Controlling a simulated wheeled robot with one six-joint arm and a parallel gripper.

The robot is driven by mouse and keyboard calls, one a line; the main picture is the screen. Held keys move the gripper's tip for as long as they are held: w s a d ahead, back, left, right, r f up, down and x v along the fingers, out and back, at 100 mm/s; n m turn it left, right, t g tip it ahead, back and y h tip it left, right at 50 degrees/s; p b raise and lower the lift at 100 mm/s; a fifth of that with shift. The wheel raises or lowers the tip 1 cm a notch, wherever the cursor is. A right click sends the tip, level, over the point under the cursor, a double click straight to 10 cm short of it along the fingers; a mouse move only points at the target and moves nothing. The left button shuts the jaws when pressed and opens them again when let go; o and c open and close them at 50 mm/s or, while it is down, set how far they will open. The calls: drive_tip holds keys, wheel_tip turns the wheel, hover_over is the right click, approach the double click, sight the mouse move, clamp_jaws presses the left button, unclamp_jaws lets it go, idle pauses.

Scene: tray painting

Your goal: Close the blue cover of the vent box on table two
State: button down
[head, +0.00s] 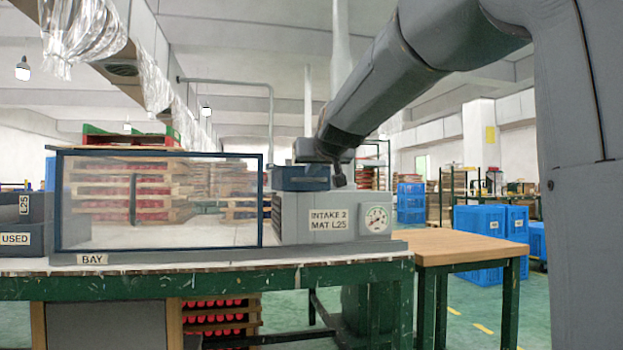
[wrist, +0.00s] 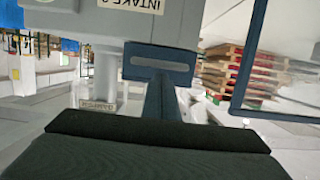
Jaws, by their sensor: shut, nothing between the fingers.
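The vent box (head: 290,215) is a grey box with an "INTAKE 2 MAT L25" label and a round gauge on its front. The blue cover (head: 302,183) shows at the top left of the box; its exact angle is hard to tell. In the wrist view, a blue part with a pale slot (wrist: 160,66), likely the cover, lies against the grey box (wrist: 125,22). My gripper (head: 340,181) is shut and empty, pointing down just right of the cover above the box. I cannot tell whether it touches the cover. My dark gripper body fills the bottom of the wrist view.
A clear blue-framed panel (head: 160,154) marked BAY stands left of the box. A dark USED bin (head: 24,238) is at the far left. The green-framed bench (head: 200,281) carries these. A wooden table (head: 470,243) stands to the right, its top bare. Blue crates (head: 480,235) stand beyond it.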

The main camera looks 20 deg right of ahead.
drive_tip(key=shift+s+f+b, duration=0.15)
drive_tip(key=shift+f+b, duration=2.45)
drive_tip(key=shift+f, duration=0.1)
drive_tip(key=s+r+p, duration=0.3)
drive_tip(key=r+p, duration=0.1)
drive_tip(key=r, duration=0.2)
drive_tip(key=s+a+f+b, duration=0.1)
drive_tip(key=s+f+b, duration=0.4)
drive_tip(key=f, duration=0.3)
drive_tip(key=shift+s+t+b, duration=0.3)
drive_tip(key=shift+s, duration=0.1)
